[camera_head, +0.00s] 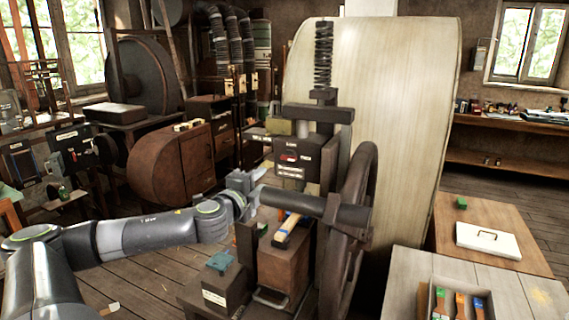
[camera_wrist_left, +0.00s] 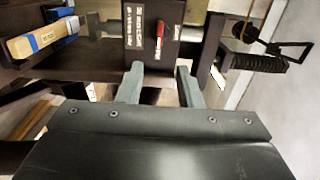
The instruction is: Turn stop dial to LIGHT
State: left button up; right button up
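The stop dial is a red pointer (camera_head: 289,158) on a dark box (camera_head: 291,172) with white labels, on the front of the press. In the left wrist view the red pointer (camera_wrist_left: 159,34) stands beside a column of white lettering (camera_wrist_left: 136,25); the words are too small to read. My left gripper (camera_head: 256,190) is below and left of the dial in the head view. In the left wrist view its two fingers (camera_wrist_left: 160,80) are apart with nothing between them, pointing at the dial panel and short of it. My right gripper is not in view.
A handwheel (camera_head: 355,215) and thick dark bar (camera_head: 318,206) are close to the right of my left gripper. A yellow-and-blue block (camera_head: 287,228) lies on a brown block below.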

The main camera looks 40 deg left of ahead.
aim_at(287, 159)
pick_arm(q)
jog(key=p+x, duration=0.4)
jog(key=x, duration=0.9)
jog(key=shift+w, duration=0.1)
jog(key=shift+p+x, duration=0.5)
jog(key=shift+x, duration=0.6)
jog(key=shift+d+f, duration=0.1)
jog(key=shift+c, duration=0.2)
grip_shut()
